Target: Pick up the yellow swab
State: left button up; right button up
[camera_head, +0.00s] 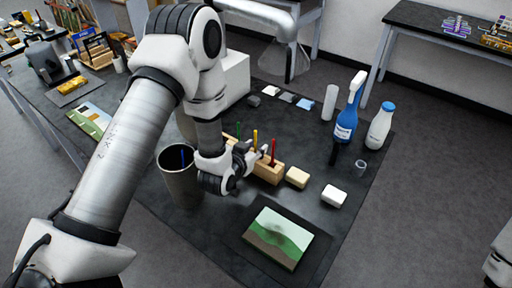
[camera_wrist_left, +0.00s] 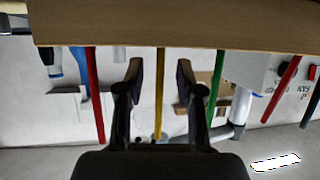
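The yellow swab (camera_head: 255,137) stands upright in a wooden holder block (camera_head: 268,172), between a red swab (camera_head: 273,150) and a green swab (camera_head: 238,130). My left gripper (camera_head: 249,152) is beside the holder at the yellow swab. In the left wrist view the picture is upside down, with the holder (camera_wrist_left: 180,37) along the top. There the fingers of my left gripper (camera_wrist_left: 160,82) are open, one on each side of the yellow swab (camera_wrist_left: 159,108), with gaps between. My right gripper is not in view.
A grey cup (camera_head: 179,185) with a blue swab stands close left of my left wrist. A small painting (camera_head: 278,238) lies in front. Sponge-like blocks (camera_head: 297,177), a blue spray bottle (camera_head: 348,118) and a white bottle (camera_head: 381,128) are to the right.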

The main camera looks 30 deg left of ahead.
pick_arm(q)
jog(key=shift+w+f, duration=0.25)
jog(key=shift+w, duration=0.15)
jog(key=shift+s+r, duration=0.2)
jog(key=shift+s, duration=0.1)
jog(key=c, duration=0.5)
grip_shut()
